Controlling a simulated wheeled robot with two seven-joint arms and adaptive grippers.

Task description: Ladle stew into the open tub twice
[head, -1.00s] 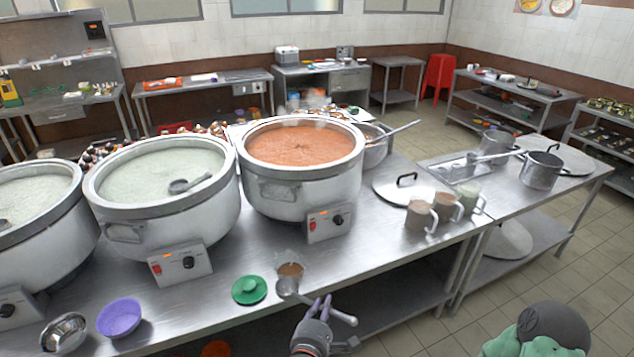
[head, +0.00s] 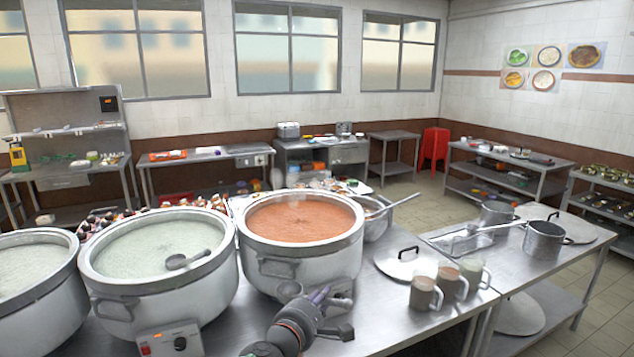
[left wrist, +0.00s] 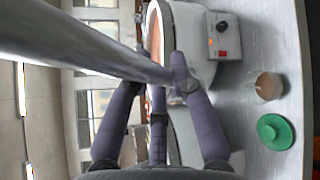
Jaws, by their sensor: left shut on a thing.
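The pot of orange-red stew (head: 304,222) stands at the right of the big pots in the head view. My left gripper (head: 322,298) is in front of this pot and is shut on a metal ladle. The ladle's handle (left wrist: 85,45) crosses the left wrist view. The small open tub (left wrist: 268,86), with something brown in it, stands on the counter beside the green lid (left wrist: 275,131). Both are outside the head view. My right gripper is not in view.
Pots of pale congee (head: 150,245) stand to the left, one with a ladle (head: 188,259) in it. A flat lid (head: 404,262) and several mugs (head: 424,294) are on the counter to the right. Bare counter (head: 385,320) lies in front of the mugs.

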